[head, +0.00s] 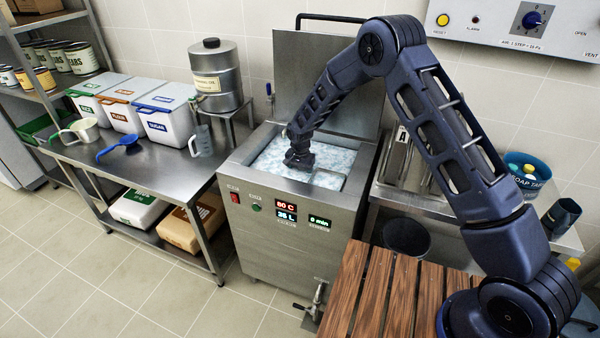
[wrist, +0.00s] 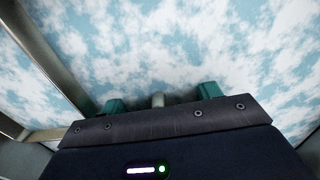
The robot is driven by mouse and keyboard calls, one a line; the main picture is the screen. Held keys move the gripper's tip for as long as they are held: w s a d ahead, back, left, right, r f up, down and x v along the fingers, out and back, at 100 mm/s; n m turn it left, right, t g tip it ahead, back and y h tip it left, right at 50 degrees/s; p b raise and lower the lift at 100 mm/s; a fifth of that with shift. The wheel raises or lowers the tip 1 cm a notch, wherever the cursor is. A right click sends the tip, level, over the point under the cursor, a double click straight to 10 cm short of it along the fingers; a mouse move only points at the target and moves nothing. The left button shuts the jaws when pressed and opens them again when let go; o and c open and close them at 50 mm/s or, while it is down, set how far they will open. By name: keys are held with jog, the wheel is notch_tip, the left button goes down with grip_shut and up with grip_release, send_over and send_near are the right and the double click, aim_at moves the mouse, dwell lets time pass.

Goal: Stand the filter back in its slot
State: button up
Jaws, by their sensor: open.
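My gripper (head: 299,160) points down into the steel tank (head: 236,175), low over its blue-white, foamy-looking liquid (head: 270,158). In the wrist view its two green fingertips (wrist: 160,98) stand apart. A metal bar (wrist: 40,57) runs along the left of the wrist view. No filter can be made out for certain in the tank. Grey metal panels (head: 396,160), one marked A, stand upright right of the tank, partly behind my arm; they may be filters in slots.
The tank's raised lid (head: 315,75) stands behind my gripper. A steel table (head: 150,165) at left holds lidded bins, scoops and a jug. A steel urn (head: 212,75) stands behind. A wooden slatted surface (head: 385,290) and a dark bin (head: 407,238) are at front right.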

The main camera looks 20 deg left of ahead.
jog(key=shift+c, duration=0.4)
grip_shut()
jog(key=shift+r, duration=6.15)
notch_tip(320, 180, up, 12)
